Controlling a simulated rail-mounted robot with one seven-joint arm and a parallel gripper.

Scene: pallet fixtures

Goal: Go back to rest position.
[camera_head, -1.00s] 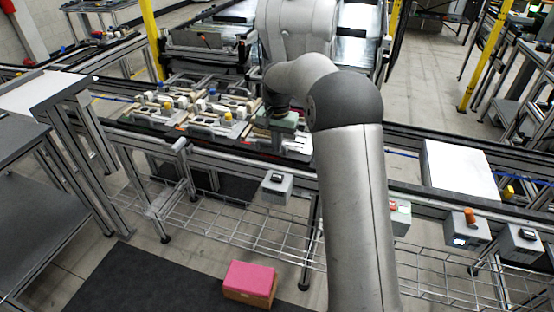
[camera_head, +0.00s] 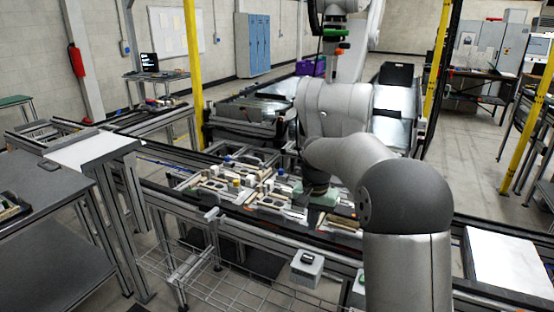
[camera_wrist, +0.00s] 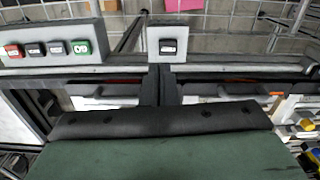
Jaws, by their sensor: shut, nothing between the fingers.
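My gripper (camera_head: 318,196) shows in the head view as a small greenish block at the end of my grey arm, over the right part of the pallet fixtures. It is shut and empty. In the wrist view, its dark green body and black front edge (camera_wrist: 160,121) fill the lower middle. The fingertips are hard to make out. The pallet fixtures (camera_head: 213,188) lie on the conveyor to the left of my gripper, with small yellow, white and blue parts.
A control box with buttons (camera_wrist: 45,48) and a smaller grey box (camera_wrist: 168,45) stand along the conveyor rail. A white plate (camera_head: 508,262) lies on the right. Yellow posts (camera_head: 193,75) rise behind the conveyor. A dark-topped table (camera_head: 45,190) stands at left.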

